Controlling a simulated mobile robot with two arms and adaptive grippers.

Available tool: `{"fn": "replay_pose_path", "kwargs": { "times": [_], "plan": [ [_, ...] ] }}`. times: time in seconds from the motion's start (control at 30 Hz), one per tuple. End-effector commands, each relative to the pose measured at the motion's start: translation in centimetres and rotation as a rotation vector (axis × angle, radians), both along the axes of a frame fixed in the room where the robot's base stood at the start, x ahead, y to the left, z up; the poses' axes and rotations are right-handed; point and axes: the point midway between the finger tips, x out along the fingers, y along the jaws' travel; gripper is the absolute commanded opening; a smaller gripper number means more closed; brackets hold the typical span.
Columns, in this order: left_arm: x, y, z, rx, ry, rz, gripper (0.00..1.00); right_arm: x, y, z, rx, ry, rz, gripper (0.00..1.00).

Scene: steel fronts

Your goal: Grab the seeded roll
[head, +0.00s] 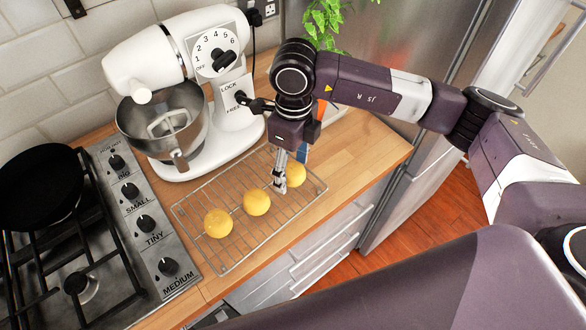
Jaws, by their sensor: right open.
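Three round yellow roll-like things sit in a row on a wire rack (238,263): a left one (218,223), a middle one (257,201) and a right one (295,175). At this size I cannot make out seeds on any of them. My right gripper (280,187) points down over the rack, with its fingertips just left of the right yellow thing and partly in front of its edge. I cannot tell whether they touch. The gripper is open, with nothing visibly held. My left gripper is not in view.
A white stand mixer (150,52) with a steel bowl stands behind the rack. A gas hob (85,270) with a black pan (35,190) is at the left. A plant (325,22) stands behind my right arm. Bare wooden counter (365,150) lies right of the rack.

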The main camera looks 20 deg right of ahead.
Motion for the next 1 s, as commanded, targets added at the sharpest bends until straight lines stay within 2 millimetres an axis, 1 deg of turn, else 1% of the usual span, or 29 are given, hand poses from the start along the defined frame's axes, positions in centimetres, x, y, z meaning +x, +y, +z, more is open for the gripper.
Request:
{"fn": "replay_pose_path", "kwargs": {
  "times": [0.03, 0.07, 0.17, 0.47, 0.63, 0.83, 0.93, 1.0],
  "plan": [
    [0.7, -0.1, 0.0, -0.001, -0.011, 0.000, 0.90, 0.0, 0.0, -0.1, 0.000, 0.000, 0.000, 0.61],
    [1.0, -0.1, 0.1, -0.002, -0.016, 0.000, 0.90, 0.0, 0.0, -0.1, 0.000, 0.000, 0.000, 0.61],
    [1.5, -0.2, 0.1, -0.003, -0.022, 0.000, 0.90, 0.0, 0.0, 0.0, 0.000, 0.000, 0.000, 0.60],
    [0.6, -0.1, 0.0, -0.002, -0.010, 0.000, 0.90, 0.0, 0.0, 0.0, 0.000, 0.000, -0.001, 0.27],
    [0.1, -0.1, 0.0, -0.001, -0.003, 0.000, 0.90, 0.0, 0.0, 0.0, 0.000, 0.000, -0.001, 0.27],
    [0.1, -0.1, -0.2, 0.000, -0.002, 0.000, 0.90, 0.1, 0.0, 0.3, 0.000, -0.001, -0.001, 0.27],
    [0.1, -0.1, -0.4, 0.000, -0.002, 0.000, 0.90, 0.1, 0.0, 1.0, 0.001, -0.003, -0.002, 0.27],
    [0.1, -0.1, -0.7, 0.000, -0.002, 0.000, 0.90, 0.2, 0.0, 1.9, 0.001, -0.004, -0.001, 0.27]
  ]
}}
